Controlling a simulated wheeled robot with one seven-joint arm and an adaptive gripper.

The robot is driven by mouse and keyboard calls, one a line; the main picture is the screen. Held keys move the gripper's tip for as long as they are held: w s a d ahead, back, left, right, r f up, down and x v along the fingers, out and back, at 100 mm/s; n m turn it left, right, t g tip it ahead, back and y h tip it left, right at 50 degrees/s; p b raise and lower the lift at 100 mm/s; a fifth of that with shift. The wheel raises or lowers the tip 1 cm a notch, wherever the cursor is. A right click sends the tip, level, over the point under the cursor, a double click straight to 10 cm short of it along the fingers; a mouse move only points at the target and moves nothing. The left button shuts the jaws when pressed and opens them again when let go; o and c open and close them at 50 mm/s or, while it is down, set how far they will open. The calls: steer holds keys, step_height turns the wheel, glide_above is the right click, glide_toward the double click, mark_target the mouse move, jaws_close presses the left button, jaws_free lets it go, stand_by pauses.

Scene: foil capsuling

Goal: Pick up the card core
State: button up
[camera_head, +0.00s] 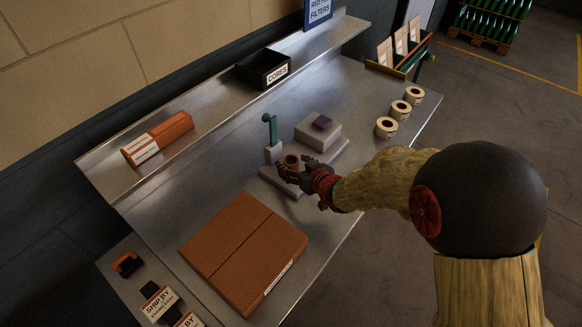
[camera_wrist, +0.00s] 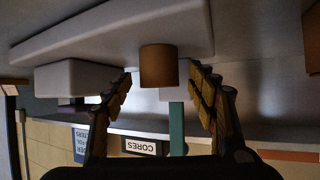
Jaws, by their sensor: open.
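The card core (camera_head: 291,160) is a short brown cylinder standing near the left end of a pale grey base plate (camera_head: 333,158) on the metal bench. My gripper (camera_head: 289,172) is open at the core, with its dark jointed fingers close around it in the head view. In the wrist view, which looks upside down, the core (camera_wrist: 159,66) sits between the two spread fingertips (camera_wrist: 160,76). A gap shows on each side of it, so the fingers do not appear to touch it. The core's lower part is partly hidden by my fingers in the head view.
A green post (camera_head: 270,130) stands just behind the core, and a grey block (camera_head: 318,133) with a purple top is to its right. A large brown carton (camera_head: 243,250) lies in front. White rolls (camera_head: 387,127) are at right. A black CORES bin (camera_head: 263,70) sits on the shelf.

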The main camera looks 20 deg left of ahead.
steer(key=shift+x, duration=1.25)
steer(key=c, duration=0.3)
steer(key=c, duration=0.7)
